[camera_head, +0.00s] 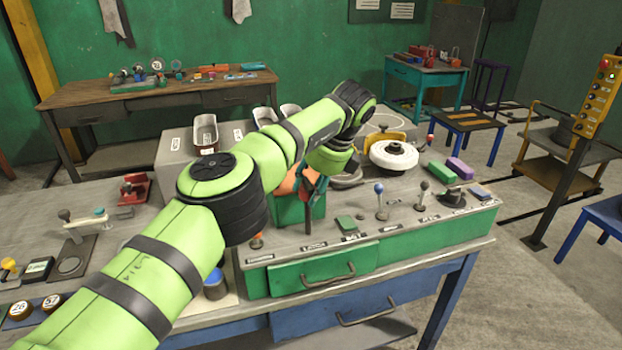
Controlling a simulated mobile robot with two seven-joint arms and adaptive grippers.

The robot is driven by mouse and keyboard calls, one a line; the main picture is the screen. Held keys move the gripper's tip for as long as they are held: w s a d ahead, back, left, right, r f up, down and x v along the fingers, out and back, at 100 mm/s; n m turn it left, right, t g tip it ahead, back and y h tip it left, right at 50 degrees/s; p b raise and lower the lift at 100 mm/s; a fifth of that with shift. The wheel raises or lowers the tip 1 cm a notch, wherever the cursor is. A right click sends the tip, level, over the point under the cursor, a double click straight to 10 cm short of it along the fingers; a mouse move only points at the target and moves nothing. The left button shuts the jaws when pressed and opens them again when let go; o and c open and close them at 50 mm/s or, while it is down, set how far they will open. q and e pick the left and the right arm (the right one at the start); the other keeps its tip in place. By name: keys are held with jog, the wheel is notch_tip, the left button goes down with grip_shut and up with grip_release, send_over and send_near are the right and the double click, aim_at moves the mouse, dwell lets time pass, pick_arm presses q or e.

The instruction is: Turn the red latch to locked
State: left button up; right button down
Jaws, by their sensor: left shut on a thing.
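My left arm comes in from the left and reaches over the bench console. My left gripper (309,187) points down at the green block behind the label strip and is shut on the red latch (290,183). The latch shows only as an orange-red part beside the fingers, and the arm and fingers hide much of it. A dark upright bar (308,219) stands in front of the green block (285,211). I cannot tell the latch's exact angle. My right gripper is not in view.
On the console, a blue-knobbed lever (380,200), a grey-knobbed lever (422,195) and a white wheel (393,156) stand to the right. Green (441,171) and purple (460,168) blocks lie further right. A red clamp (134,189) is at left.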

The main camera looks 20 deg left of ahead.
pick_arm(q)
jog(key=shift+w+a+r+n, duration=0.2)
jog(key=shift+a+r+n, duration=0.1)
jog(key=shift+r, duration=0.1)
jog(key=o, duration=0.9)
jog(key=shift+o, duration=0.7)
jog(key=shift+f, duration=0.1)
jog(key=shift+w+f, duration=0.1)
jog(key=shift+f, duration=0.05)
jog(key=shift+d, duration=0.1)
jog(key=shift+f, duration=0.15)
